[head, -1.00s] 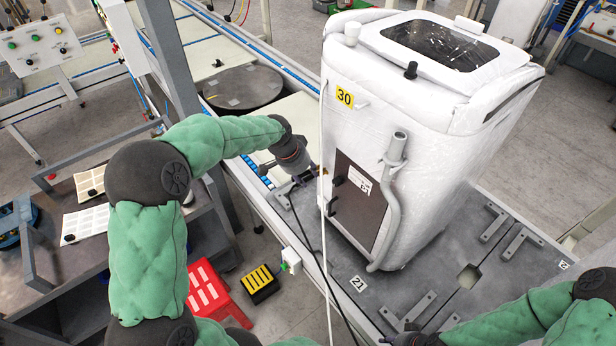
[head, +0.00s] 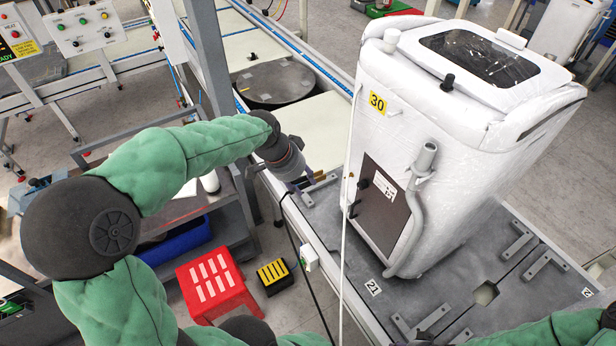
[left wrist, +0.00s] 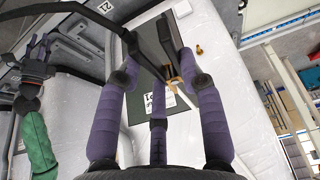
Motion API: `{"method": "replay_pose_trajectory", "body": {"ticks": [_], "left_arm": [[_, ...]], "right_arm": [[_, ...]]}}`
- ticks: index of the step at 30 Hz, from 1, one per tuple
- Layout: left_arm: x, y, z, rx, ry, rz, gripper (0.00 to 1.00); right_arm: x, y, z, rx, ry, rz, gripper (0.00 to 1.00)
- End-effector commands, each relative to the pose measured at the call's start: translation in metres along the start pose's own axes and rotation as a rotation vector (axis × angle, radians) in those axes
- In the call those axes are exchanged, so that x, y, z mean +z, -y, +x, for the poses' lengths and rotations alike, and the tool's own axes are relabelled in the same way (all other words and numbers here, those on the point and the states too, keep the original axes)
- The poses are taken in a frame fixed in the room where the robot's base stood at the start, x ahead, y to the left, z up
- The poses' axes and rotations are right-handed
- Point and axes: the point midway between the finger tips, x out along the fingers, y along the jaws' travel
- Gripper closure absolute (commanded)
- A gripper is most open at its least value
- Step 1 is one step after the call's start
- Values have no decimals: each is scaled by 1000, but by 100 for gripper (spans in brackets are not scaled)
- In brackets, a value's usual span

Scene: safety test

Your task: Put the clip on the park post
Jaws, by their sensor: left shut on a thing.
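My left gripper (head: 296,180) is beside the near left side of the white wrapped cabinet. It also shows in the left wrist view (left wrist: 160,88), with its purple fingers shut on a small clip (left wrist: 175,86). The clip has a copper-coloured part, and a black cable seems to run to it; the fingers hide much of it. In the head view the black cable (head: 296,238) hangs down below this gripper. I cannot make out the park post for certain. My right gripper (left wrist: 36,72) shows at the left of the left wrist view, away from the clip; its fingers are unclear.
The white cabinet (head: 450,150) has a brown panel (head: 382,215) with black handles and a grey pipe (head: 420,200). A small brass stud (left wrist: 199,49) is on its white side. A red stool (head: 215,285) and a black-yellow box (head: 274,276) stand on the floor.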

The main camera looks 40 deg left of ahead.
Motion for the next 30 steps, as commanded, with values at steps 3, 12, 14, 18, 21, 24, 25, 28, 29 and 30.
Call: {"method": "replay_pose_trajectory", "body": {"ticks": [3, 12, 14, 18, 21, 24, 25, 28, 29, 30], "left_arm": [[6, 0, -3, 0, 0, -3, 89], [21, 1, -9, -1, 0, -2, 89], [24, 1, -10, -1, 0, -2, 89], [30, 2, -13, -1, 0, -2, 89], [35, 2, -15, -1, 0, -3, 89], [40, 2, -17, -1, 0, -2, 89], [41, 2, -18, -1, 0, -1, 89], [43, 3, -19, -1, 0, -1, 89], [44, 3, -19, -1, 0, -1, 89], [44, 3, -20, -1, 0, -1, 89]], "right_arm": [[0, -1, 2, 0, 0, 0, 60], [0, -3, 9, 0, 0, 0, 60], [0, -4, 11, 0, 0, 0, 60], [-1, -5, 14, 0, 0, 0, 60], [-1, -6, 17, 0, 0, 0, 60], [-1, -7, 19, 0, 0, 0, 60], [-1, -7, 20, 0, 0, 0, 60], [-1, -7, 21, 0, 0, 0, 60], [-1, -8, 21, 0, 0, 0, 60], [-1, -8, 21, 0, 0, 0, 60]]}}
